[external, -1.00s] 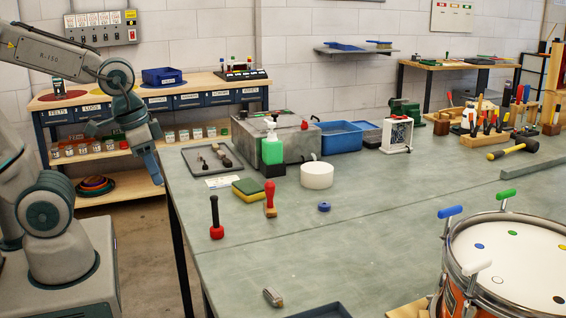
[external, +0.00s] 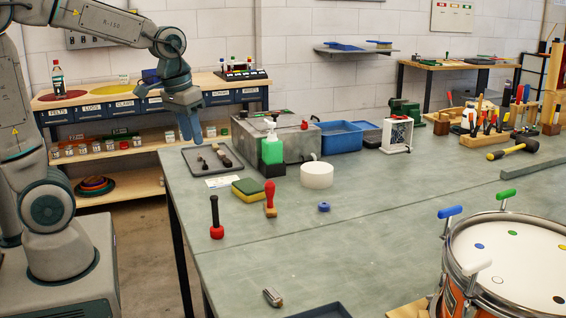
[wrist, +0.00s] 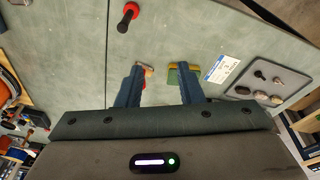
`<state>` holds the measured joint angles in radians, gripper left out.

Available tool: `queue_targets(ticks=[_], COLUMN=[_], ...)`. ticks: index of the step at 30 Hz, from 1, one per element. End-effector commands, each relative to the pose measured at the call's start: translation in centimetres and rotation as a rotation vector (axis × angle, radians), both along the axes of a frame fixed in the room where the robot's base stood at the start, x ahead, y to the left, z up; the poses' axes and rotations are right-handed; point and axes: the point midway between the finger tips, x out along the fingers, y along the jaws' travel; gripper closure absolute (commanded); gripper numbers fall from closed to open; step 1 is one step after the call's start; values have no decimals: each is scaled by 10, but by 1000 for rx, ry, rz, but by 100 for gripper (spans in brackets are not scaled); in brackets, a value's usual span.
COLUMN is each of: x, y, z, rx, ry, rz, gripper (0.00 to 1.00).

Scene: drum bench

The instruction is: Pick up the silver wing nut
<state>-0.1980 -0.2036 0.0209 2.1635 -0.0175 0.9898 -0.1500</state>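My gripper (external: 190,127) hangs in the air by the bench's far left corner, fingers pointing down, near the grey tray (external: 190,168). In the wrist view its two blue fingers (wrist: 159,86) are spread apart with nothing between them. I cannot single out a silver wing nut with certainty.
A green bottle (external: 272,150), sponge (external: 248,190), red-handled tool (external: 270,198), black-and-red tool (external: 216,217) and white roll (external: 316,176) stand on the bench (external: 350,240). A drum (external: 515,265) fills the front right. The middle of the bench is mostly clear.

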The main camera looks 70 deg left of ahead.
Motion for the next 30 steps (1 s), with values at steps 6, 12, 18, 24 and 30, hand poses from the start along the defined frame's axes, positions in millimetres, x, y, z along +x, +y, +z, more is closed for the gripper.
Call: queue_targets(ticks=[6, 12, 18, 24, 30], x=[61, 98, 112, 106, 93], y=[82, 170, 264, 351, 398], z=[13, 8, -12, -42, -63], rx=[-40, -71, -97, -119, -131], ry=[42, 75, 108, 136, 152], rz=[289, 543, 795, 1020, 1148], gripper=[66, 66, 66, 66, 66])
